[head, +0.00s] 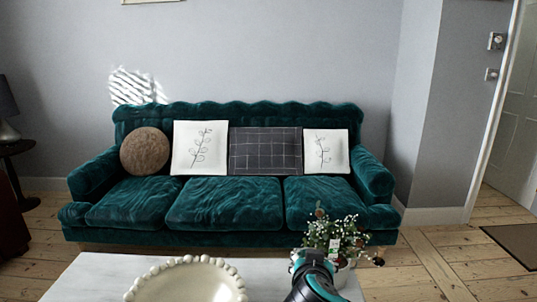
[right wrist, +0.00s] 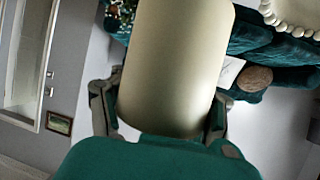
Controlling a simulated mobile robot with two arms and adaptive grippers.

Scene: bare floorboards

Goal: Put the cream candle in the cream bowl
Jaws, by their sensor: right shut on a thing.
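The cream candle (right wrist: 174,65) is a smooth pale cylinder that fills the middle of the right wrist view. My right gripper (right wrist: 160,112) is shut on it, with a finger on each side. In the head view my right gripper (head: 316,262) is at the bottom, right of the bowl; I cannot make out the candle there. The cream bowl (head: 188,284) has a beaded rim and stands on the white table, cut off by the bottom edge. Part of its rim also shows at the top right of the right wrist view (right wrist: 290,26). My left gripper is out of view.
The white table (head: 85,282) has bare room left of the bowl. A pot of flowers (head: 334,236) stands close behind my right gripper. A green sofa (head: 225,203) with several cushions is beyond the table. Floorboards (head: 432,262) are clear at the right.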

